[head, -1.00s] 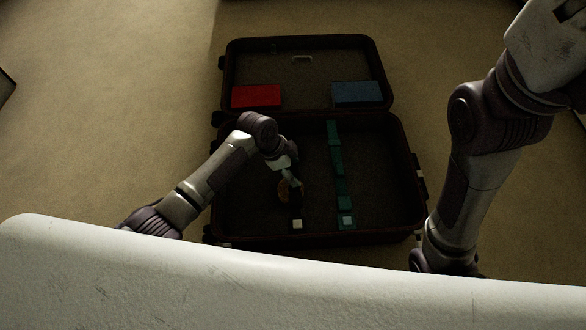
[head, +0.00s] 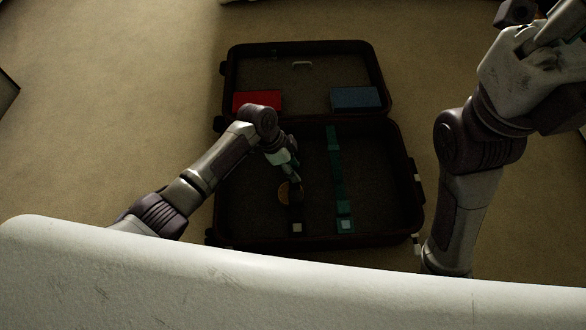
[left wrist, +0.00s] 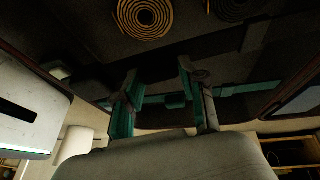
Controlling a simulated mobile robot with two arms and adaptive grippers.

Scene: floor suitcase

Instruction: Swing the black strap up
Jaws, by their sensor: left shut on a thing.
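The black strap (head: 296,213) lies in the near half of the open suitcase (head: 407,178), left of centre, with a pale square patch at its near end. My left gripper (head: 297,180) reaches down at the strap's far end and is shut on it. In the left wrist view my left gripper (left wrist: 157,72) shows its two teal-padded fingers with a dark area between them; the strap is hard to make out there. My right arm (head: 472,190) rises at the right; its hand is cut by the top right edge, so its jaws are unclear.
A green strap (head: 336,172) runs along the suitcase floor to the right. An orange coil (left wrist: 145,17) and a black coil (left wrist: 240,8) show in the left wrist view. Red (head: 257,101) and blue (head: 355,98) boxes lie in the lid half. Carpet surrounds the suitcase.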

